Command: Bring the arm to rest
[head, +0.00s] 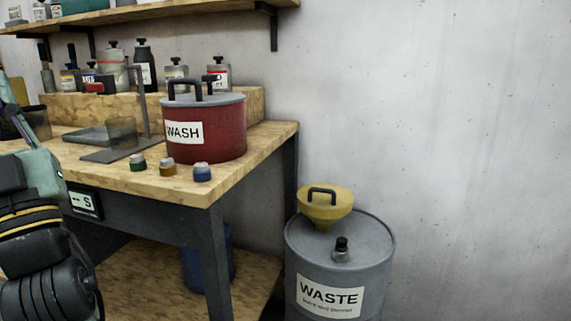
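Part of my arm (40,225) shows at the left edge of the head view, with teal and black links and yellow bands. It is in front of the left end of the workbench (235,180). My gripper's fingers do not show in this view, so whether they are open or shut is hidden.
A red WASH pot (225,132) and several small capped jars (202,172) stand on the bench. A metal stand (118,152) is left of the pot. A grey WASTE drum (375,260) with a yellow funnel (325,207) stands right of the bench. A shelf (190,8) is above.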

